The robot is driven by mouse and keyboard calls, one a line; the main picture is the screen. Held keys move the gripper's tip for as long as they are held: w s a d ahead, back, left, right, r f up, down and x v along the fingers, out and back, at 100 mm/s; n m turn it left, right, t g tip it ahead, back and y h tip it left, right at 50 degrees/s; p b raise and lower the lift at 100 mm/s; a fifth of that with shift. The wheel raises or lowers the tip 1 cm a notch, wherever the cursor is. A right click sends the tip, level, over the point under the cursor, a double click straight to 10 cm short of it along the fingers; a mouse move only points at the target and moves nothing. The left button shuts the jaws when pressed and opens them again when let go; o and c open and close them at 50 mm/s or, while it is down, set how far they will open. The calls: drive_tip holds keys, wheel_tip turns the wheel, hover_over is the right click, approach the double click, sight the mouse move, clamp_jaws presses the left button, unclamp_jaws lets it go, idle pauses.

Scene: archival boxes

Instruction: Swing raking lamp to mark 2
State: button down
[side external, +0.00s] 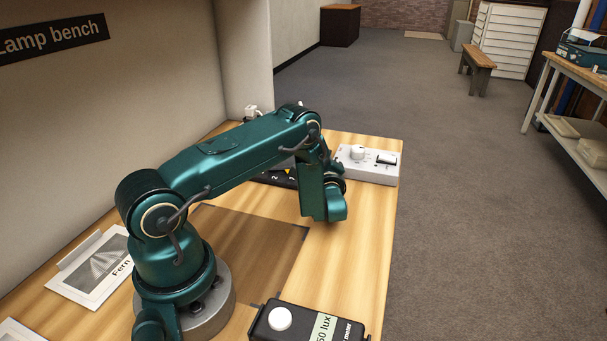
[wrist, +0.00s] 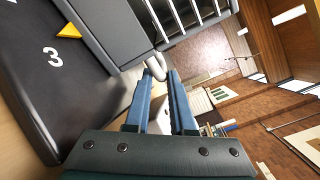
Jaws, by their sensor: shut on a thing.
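The raking lamp's grey ribbed housing (wrist: 130,30) fills the top of the wrist view. A pale curved handle (wrist: 157,66) sits at its lower edge, between the tips of my gripper (wrist: 160,76), which is shut on it. The black mark plate (wrist: 35,90) lies to the left, with a white 3 and part of another mark at the corner. A yellow pointer (wrist: 68,30) sits just above the 3 in the picture. In the side view the plate (side external: 268,180) shows a 2 and the yellow pointer (side external: 288,171); my arm hides the lamp and fingers.
A white control box (side external: 370,164) with a knob and switch stands at the bench's far right corner. A black lux meter (side external: 290,325) lies at the front. A fern card (side external: 92,275) lies at the left. The brown mat (side external: 245,238) is clear beside my base.

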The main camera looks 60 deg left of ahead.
drive_tip(key=shift+w+d+r+t, duration=0.1)
drive_tip(key=shift+w+r+t, duration=0.1)
drive_tip(key=shift+r+t, duration=0.15)
drive_tip(key=c, duration=0.9)
unclamp_jaws()
drive_tip(key=shift+s+f, duration=0.1)
drive_tip(key=shift+v, duration=2.55)
